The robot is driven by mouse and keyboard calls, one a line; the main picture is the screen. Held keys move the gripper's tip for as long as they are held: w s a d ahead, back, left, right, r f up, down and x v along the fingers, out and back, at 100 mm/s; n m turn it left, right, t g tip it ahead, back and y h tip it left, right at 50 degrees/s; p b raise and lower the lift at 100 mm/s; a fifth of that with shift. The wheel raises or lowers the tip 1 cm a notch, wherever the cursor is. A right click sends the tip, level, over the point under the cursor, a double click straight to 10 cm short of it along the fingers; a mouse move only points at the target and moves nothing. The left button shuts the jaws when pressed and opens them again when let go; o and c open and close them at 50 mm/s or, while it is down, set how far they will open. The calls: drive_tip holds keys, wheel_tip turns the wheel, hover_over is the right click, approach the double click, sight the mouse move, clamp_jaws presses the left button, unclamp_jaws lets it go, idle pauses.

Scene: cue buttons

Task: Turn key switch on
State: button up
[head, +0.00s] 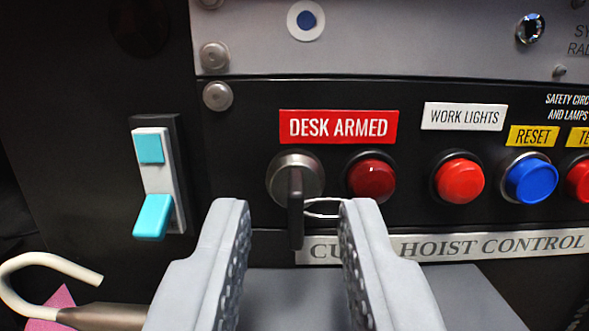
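The key switch (290,172) is a round silver lock on a black panel, under a red "DESK ARMED" label (338,127). A dark key (296,215) sticks out of it with its flat head upright, and a thin metal ring (323,208) hangs at its right. My gripper (295,212) is open, its two grey fingers on either side of the key. The left finger stands apart from the key; the right finger is close to the ring, and I cannot tell whether they touch.
A dark red lamp (371,178) sits just right of the key switch. Further right are a red button (459,180) and a blue button (531,181). A cyan rocker switch (155,180) is at left. A white hook (45,265) lies at lower left.

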drive_tip(key=shift+w, duration=0.55)
clamp_jaws()
